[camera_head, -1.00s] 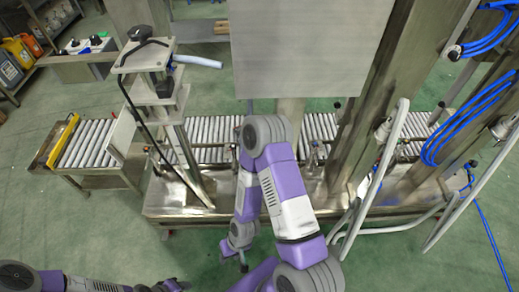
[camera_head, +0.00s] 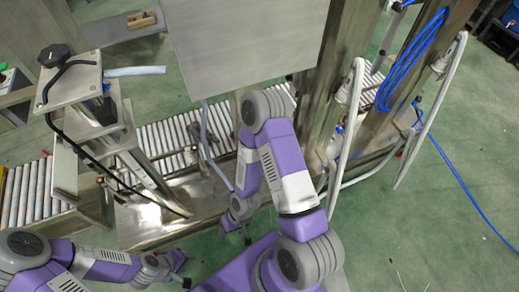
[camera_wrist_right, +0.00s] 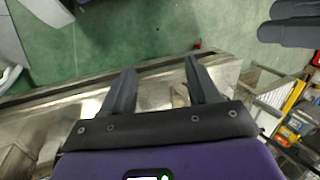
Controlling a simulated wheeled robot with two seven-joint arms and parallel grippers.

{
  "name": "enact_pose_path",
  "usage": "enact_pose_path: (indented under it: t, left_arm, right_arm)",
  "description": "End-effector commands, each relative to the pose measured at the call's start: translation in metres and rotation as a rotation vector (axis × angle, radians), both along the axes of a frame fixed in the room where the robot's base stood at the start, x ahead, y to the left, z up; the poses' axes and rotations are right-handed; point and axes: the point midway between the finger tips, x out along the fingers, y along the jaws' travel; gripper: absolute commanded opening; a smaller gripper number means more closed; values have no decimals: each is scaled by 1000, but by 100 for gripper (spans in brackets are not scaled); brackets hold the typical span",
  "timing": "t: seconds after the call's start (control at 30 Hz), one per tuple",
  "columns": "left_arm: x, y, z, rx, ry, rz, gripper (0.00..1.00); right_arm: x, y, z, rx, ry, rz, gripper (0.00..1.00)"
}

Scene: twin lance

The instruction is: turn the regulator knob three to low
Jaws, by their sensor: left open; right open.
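I cannot make out a regulator knob marked three in either view. A black hand knob (camera_head: 53,55) sits on top of a metal stand at the left of the head view; nothing shows it to be a regulator. My left gripper (camera_head: 184,272) is low at the left, in front of the machine base, small and touching nothing I can see. My right gripper (camera_head: 246,236) hangs near the front edge of the base, partly hidden by its arm. In the right wrist view its two fingers (camera_wrist_right: 160,65) are apart with nothing between them.
A large metal panel (camera_head: 245,45) stands behind my right arm. A roller conveyor (camera_head: 160,143) runs behind the metal base (camera_head: 150,222). Bent grey tubes (camera_head: 347,125) and blue hoses (camera_head: 412,60) are at the right.

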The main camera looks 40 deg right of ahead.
Motion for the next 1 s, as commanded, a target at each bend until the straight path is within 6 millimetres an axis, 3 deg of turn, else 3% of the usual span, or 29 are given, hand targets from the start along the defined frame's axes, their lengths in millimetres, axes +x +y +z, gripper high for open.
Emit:
enact_pose_path:
  t: [0.13,0.27,0.37,0.4,0.5,0.57,0.6,0.7,0.8,0.9,1.0]
  left_arm:
    - [0,1,-14,1,1,2,43]
    - [0,1,-24,1,1,2,43]
    - [0,1,-23,1,1,2,43]
    - [0,1,-23,1,1,2,43]
    - [0,1,-22,1,1,1,43]
    - [0,0,-22,1,1,1,43]
    - [0,0,-22,1,1,1,43]
    - [0,1,-22,1,1,1,43]
    - [0,1,-22,1,1,1,43]
    - [0,1,-22,1,1,1,43]
    - [0,1,-22,1,1,1,43]
  right_arm:
    - [-10,16,-22,8,7,288,60]
    - [-26,8,-46,-50,48,614,60]
    - [-63,-38,-57,-190,223,904,60]
    - [-74,-63,-58,-265,300,1013,60]
    - [-76,-127,-51,-499,463,1282,60]
    - [-62,-163,-41,-668,540,1436,60]
    - [-46,-183,-32,-792,579,1534,60]
    - [8,-215,-5,-1129,626,1760,60]
    - [66,-218,21,-1461,601,1938,60]
    - [113,-200,43,-1743,521,2061,60]
    - [142,-179,56,-1942,431,2134,60]
